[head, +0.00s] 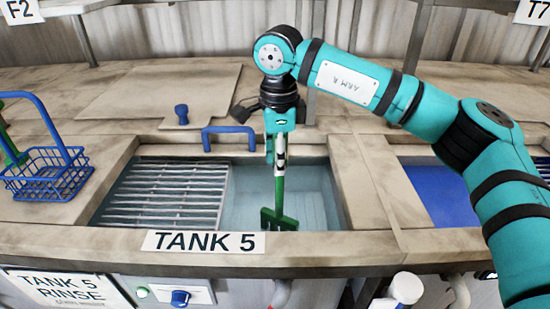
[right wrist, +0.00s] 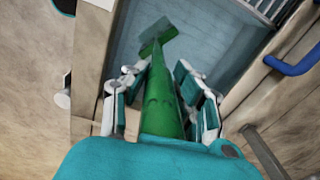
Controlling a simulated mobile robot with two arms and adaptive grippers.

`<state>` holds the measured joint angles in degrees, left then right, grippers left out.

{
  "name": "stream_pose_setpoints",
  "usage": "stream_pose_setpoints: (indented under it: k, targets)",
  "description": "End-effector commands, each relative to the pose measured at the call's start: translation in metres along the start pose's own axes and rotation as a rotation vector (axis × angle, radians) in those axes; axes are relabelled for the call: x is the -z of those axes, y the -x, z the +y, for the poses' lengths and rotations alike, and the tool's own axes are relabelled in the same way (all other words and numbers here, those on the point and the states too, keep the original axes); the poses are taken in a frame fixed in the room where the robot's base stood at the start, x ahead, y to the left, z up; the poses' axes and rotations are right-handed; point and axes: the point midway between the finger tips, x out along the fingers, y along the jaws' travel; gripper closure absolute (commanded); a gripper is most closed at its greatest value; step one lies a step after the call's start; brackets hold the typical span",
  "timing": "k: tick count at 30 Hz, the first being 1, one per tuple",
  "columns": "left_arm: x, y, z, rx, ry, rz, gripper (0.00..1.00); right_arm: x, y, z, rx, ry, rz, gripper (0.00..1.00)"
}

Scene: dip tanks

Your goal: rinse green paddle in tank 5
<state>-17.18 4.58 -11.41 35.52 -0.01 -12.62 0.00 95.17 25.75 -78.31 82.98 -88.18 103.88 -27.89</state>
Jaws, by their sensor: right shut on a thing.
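The green paddle (head: 279,203) hangs upright below my right gripper (head: 277,150), over the open right part of tank 5 (head: 340,180). Its forked lower end is at or just above the pale water (head: 315,190); I cannot tell if it touches. In the right wrist view the fingers of my right gripper (right wrist: 163,105) are closed around the green handle (right wrist: 162,112), and the paddle's end (right wrist: 155,42) points down into the tank. The label "TANK 5" (head: 204,242) is on the front rim. My left gripper is not in view.
A slatted rack (head: 165,192) covers the tank's left part. A blue handle (head: 228,132) stands at the back rim. A blue wire basket (head: 45,175) sits at left with a green tool in it. A tank with blue liquid (head: 440,195) is at right.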

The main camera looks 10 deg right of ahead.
Motion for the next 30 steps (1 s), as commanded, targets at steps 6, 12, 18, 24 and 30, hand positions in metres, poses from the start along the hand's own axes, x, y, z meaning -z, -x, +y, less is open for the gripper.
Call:
stream_pose_setpoints:
  k: [6, 12, 18, 24, 30]
  targets:
    - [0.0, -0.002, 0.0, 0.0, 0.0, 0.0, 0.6, 0.005, 0.001, 0.0, 0.002, -0.001, -0.001, 1.0]
    - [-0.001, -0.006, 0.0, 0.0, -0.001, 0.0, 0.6, 0.02, 0.0, 0.002, 0.001, -0.002, -0.001, 1.0]
    - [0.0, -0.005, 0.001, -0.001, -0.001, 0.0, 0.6, 0.021, 0.002, 0.003, 0.001, 0.002, -0.001, 1.0]
    - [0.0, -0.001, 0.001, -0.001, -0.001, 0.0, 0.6, 0.003, 0.002, 0.0, 0.001, 0.002, -0.001, 1.0]
    - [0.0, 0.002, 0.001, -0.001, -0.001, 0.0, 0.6, -0.014, 0.002, -0.002, 0.0, 0.002, -0.001, 1.0]
